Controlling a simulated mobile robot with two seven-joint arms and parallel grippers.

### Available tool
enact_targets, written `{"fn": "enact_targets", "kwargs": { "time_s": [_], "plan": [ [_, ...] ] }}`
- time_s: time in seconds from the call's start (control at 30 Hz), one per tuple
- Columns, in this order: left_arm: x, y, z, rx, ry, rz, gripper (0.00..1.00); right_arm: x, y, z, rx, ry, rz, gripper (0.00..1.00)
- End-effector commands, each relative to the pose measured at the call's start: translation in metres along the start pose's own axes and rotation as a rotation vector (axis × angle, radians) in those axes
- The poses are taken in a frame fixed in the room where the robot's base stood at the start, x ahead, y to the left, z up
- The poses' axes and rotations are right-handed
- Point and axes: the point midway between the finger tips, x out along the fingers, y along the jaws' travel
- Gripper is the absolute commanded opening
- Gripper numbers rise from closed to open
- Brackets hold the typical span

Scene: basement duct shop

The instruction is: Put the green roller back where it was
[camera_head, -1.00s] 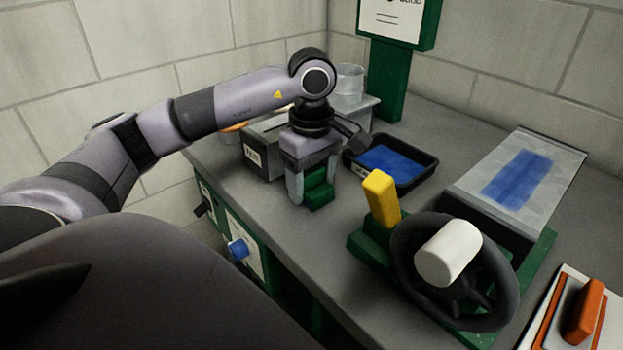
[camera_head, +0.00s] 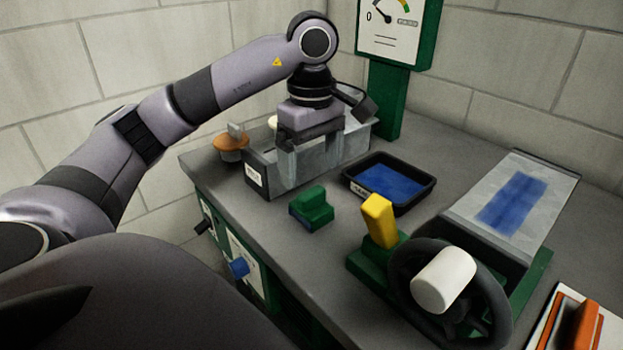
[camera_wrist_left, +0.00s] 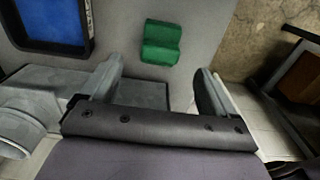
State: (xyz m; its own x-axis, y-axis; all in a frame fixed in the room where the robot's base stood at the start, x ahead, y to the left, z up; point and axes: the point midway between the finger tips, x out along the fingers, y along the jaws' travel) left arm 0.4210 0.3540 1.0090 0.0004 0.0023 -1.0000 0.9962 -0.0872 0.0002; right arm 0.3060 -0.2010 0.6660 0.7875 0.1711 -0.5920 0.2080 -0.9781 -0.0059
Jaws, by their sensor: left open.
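The green roller (camera_head: 315,207), a small stepped green piece with a bluish lower edge, sits on the grey bench top, left of the black tray (camera_head: 428,190) of blue ink. In the left wrist view the green roller (camera_wrist_left: 161,43) lies beyond the fingertips, apart from them. My left gripper (camera_head: 306,170) is open and empty, raised in front of the grey metal box. In the left wrist view its two fingers (camera_wrist_left: 158,80) are spread with nothing between them. My right gripper is not in view.
A grey box (camera_head: 256,178) and an orange-topped pot (camera_head: 229,143) stand behind. A black wheel with a white knob (camera_head: 443,281) and a yellow block (camera_head: 379,219) are right of the roller. A blue-printed sheet (camera_head: 553,185) lies at right. Bench around the roller is clear.

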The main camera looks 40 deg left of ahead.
Motion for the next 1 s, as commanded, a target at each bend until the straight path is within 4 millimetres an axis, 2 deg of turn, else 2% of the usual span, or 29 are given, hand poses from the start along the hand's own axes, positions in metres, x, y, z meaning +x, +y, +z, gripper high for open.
{"fn": "enact_targets", "kwargs": {
  "time_s": [0.03, 0.1, 0.3, 1.0],
  "plan": [
    [-0.013, 0.000, -0.001, -0.002, 0.001, 0.003, 0.89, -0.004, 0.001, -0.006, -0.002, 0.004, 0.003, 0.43],
    [-0.021, 0.000, -0.001, -0.003, 0.001, 0.002, 0.89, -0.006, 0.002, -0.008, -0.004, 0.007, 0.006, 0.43],
    [-0.035, 0.000, -0.001, -0.003, 0.001, 0.001, 0.89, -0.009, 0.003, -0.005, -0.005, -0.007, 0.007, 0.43],
    [-0.037, 0.000, 0.000, -0.002, 0.000, -0.001, 0.89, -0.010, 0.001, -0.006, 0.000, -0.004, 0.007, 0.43]
  ]
}}
